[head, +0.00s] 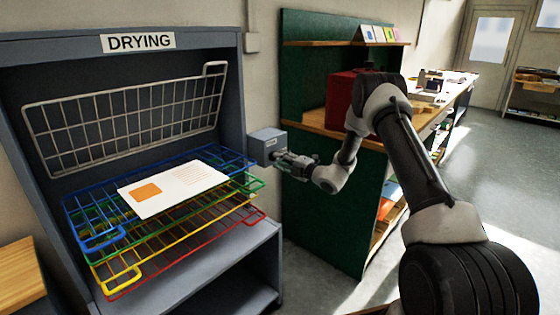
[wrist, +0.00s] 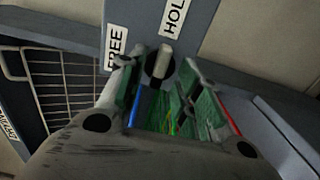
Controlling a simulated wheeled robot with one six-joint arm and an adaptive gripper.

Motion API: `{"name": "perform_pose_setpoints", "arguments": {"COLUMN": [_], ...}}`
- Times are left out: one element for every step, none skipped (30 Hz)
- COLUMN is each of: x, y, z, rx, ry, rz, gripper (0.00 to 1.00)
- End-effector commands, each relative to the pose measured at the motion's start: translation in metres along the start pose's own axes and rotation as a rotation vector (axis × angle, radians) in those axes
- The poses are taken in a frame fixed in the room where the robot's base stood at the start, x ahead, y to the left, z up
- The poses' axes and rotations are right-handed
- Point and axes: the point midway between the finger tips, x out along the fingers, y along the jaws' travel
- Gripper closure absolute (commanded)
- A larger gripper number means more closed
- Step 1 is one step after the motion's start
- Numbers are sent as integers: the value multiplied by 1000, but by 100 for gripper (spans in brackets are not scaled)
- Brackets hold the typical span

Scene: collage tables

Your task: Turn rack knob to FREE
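The rack knob (wrist: 158,62) is a dark knob with a pale grip on a grey panel in the wrist view. Its upper end points up and slightly right, toward the partly cut-off HOLD label (wrist: 174,17). The FREE label (wrist: 116,46) is to its left. My gripper (wrist: 162,72) is open, with one finger on each side of the knob; contact cannot be told. In the head view, my gripper (head: 284,160) is at the grey knob box (head: 268,144) on the drying rack's right side. The knob is hidden there.
The DRYING cabinet (head: 240,105) holds a raised white wire rack (head: 130,115) above blue, green, yellow and red racks. A printed card (head: 175,190) lies on the blue rack (head: 78,212).

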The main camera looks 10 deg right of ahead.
Motion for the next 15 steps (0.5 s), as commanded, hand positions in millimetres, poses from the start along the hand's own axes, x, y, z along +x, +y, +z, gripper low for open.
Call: {"name": "perform_pose_setpoints", "arguments": {"x": [5,7,8,9,10,10,10,10,10,10,10,10,10,10,10], "y": [0,0,0,0,0,0,0,0,0,0,0,0,0,0,0], "z": [0,0,-1,-1,-1,-1,0,0,0,0,0,0,0,0,0], "rx": [-1,-1,0,0,0,0,0,0,0,0,0,0,-1,-1,-1], "ry": [1,1,1,1,1,1,1,1,1,1,1,1,1,1,1], "rz": [0,0,0,0,0,0,0,0,0,0,0,0,0,0,0], "gripper": [66,66,66,66,66,66,66,66,66,66,66,72,77,82,90]}}
